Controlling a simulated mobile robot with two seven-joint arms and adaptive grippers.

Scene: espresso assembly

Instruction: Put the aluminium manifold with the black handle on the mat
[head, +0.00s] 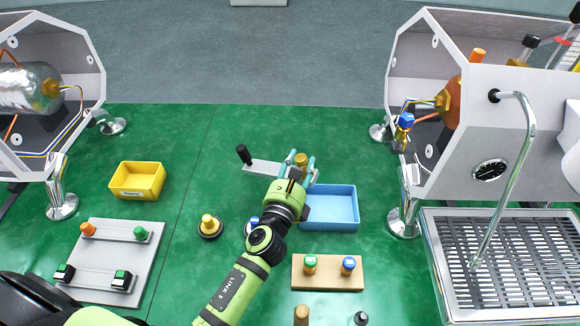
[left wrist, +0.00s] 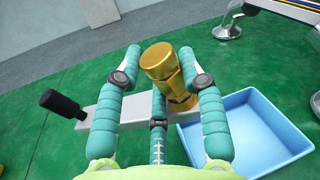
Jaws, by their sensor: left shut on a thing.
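The green mat (head: 205,255) covers the work area below. I cannot tell whether the manifold touches it or hangs above it. My right gripper is not in view.
A blue tray (head: 330,224) stands just right of the gripper, a yellow bin (head: 138,195) at the left. A grey plate with knobs (head: 105,259) and a wooden block (head: 340,283) lie nearer. Machine housings stand at both sides. Green surface left of the manifold is clear.

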